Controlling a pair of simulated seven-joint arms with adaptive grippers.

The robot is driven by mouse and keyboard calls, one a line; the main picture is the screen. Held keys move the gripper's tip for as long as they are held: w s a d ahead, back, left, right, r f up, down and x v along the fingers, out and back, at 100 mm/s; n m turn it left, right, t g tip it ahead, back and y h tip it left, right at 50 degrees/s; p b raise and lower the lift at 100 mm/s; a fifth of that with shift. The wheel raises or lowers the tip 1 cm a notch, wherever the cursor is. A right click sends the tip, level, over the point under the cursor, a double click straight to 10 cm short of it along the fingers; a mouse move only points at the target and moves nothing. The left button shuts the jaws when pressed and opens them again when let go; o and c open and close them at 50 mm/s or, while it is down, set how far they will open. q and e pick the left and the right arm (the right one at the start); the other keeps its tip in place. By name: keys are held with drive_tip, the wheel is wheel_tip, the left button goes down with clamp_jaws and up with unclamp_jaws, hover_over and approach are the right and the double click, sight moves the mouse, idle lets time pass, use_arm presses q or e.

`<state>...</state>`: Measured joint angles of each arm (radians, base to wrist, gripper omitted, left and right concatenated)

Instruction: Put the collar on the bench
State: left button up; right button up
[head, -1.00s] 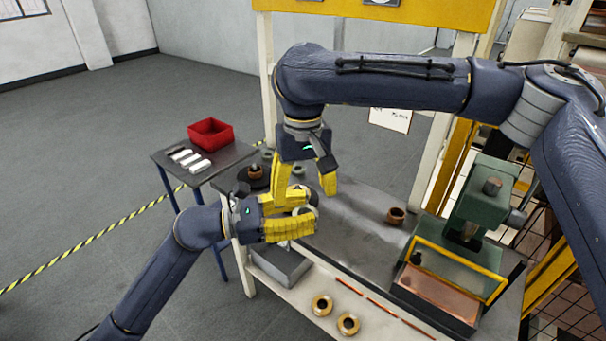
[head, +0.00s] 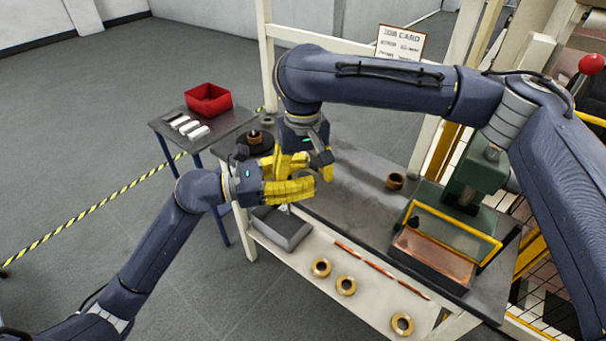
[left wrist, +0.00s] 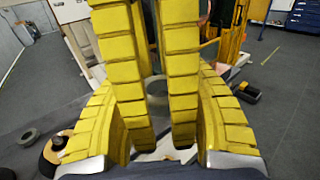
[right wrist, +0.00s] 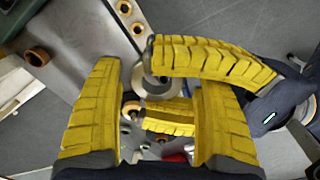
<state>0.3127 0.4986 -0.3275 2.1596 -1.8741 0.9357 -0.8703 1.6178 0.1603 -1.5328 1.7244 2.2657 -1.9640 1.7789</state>
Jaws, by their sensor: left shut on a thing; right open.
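The collar, a grey ring (right wrist: 158,84), shows in the right wrist view at the tips of my left gripper (right wrist: 150,88). In the head view my left gripper (head: 312,188) is shut and hides the ring; it is over the left end of the bench (head: 352,212). My right gripper (head: 298,168) is open, close behind and above the left one. In the right wrist view the ring lies between the open fingers of my right gripper (right wrist: 160,100); I cannot tell whether they touch it.
A copper-brown ring (head: 395,181) stands on the bench, left of the green press (head: 478,175). A grey bin (head: 282,228) and several brass rings (head: 346,286) are on the lower shelf. A side table holds a red bin (head: 208,100). The bench middle is clear.

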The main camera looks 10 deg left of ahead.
drive_tip(key=shift+c, duration=0.5)
drive_tip(key=shift+s, duration=0.1)
drive_tip(key=c, duration=1.4)
use_arm(q)
drive_tip(key=o, duration=1.6)
